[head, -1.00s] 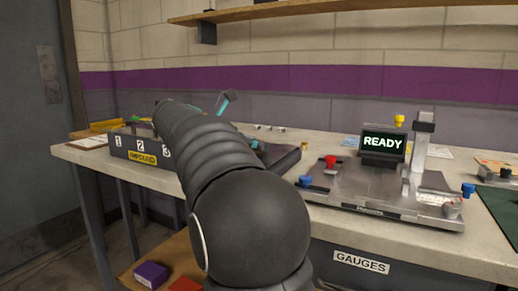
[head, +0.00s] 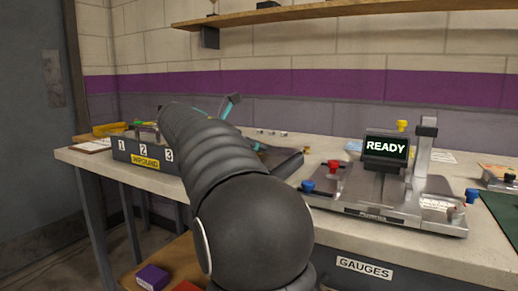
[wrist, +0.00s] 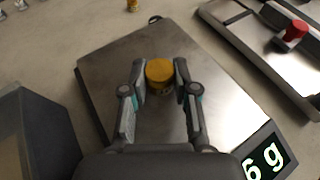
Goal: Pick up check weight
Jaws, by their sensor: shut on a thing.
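The check weight (wrist: 159,75), a short brass-coloured cylinder, shows in the wrist view over the metal plate of a scale (wrist: 112,62). My gripper (wrist: 160,78) is shut on it, one finger on each side. I cannot tell whether the weight touches the plate or is just above it. The scale's display (wrist: 264,165) is partly cut off and shows "6 g". In the head view my own arm hides the weight and the gripper.
A grey tray with a red knob (wrist: 294,33) lies right of the scale. A dark box (wrist: 35,135) stands at left. On the bench are an impound bin (head: 140,152), a gauge fixture (head: 385,205) and its "READY" screen (head: 386,146).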

